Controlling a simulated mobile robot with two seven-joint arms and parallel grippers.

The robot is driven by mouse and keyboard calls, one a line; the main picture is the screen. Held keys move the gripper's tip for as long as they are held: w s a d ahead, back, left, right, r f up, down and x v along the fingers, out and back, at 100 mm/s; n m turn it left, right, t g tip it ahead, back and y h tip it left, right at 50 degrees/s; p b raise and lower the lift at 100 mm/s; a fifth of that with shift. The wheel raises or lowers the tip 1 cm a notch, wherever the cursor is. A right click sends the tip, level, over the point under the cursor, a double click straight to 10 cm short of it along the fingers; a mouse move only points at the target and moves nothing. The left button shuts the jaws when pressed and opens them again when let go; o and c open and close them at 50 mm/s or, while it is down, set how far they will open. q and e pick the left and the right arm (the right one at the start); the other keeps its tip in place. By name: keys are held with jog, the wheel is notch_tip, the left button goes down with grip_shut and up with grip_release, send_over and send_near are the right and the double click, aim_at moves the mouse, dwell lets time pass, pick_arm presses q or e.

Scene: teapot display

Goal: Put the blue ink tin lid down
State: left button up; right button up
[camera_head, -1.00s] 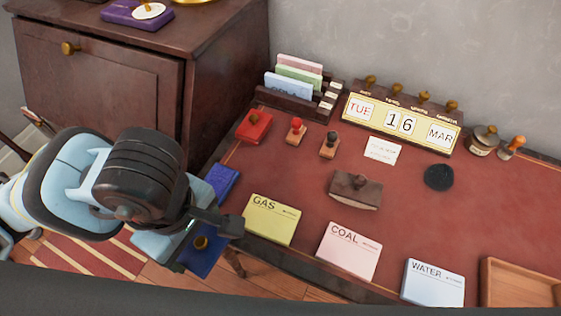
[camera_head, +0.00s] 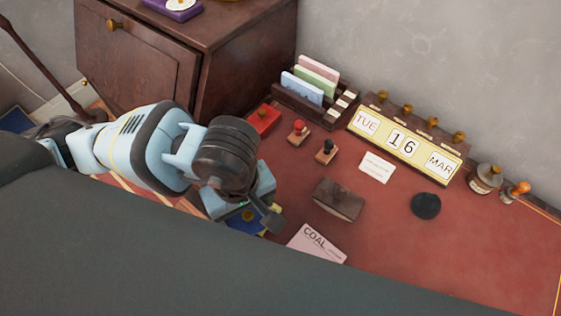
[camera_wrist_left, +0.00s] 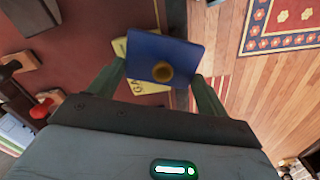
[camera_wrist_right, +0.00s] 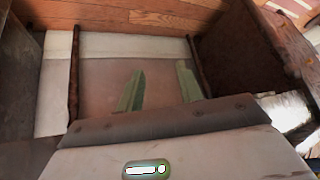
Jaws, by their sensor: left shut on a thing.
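The blue ink tin lid (camera_head: 241,224) has a brass knob and is held by my left gripper (camera_head: 258,213) near the desk's left edge. In the left wrist view the lid (camera_wrist_left: 165,50) shows between the two fingers, knob toward the camera, over part of the yellow GAS card (camera_wrist_left: 121,47). I cannot tell whether the lid touches anything below. The blue tin does not show in the head view; my left arm covers that area. My right gripper (camera_wrist_right: 160,88) shows only in its wrist view, open and empty.
On the red desk (camera_head: 400,255) stand a red tin (camera_head: 262,119), two stamps, a brown blotter (camera_head: 338,198), a black disc (camera_head: 425,205), a letter rack (camera_head: 307,100) and a calendar (camera_head: 405,145). The COAL card (camera_head: 316,243) is partly covered by my body.

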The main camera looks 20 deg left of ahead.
pick_arm(q)
send_over(271, 161)
jog(key=shift+s+f+p, duration=0.2)
jog(key=shift+f+p, duration=0.2)
jog(key=shift+f, duration=0.3)
jog(key=shift+w+f, duration=0.15)
jog(key=shift+f, duration=0.1)
notch_tip(271, 161, down, 3)
jog(key=shift+f, duration=0.1)
jog(key=shift+f, duration=0.15)
jog(key=o, duration=1)
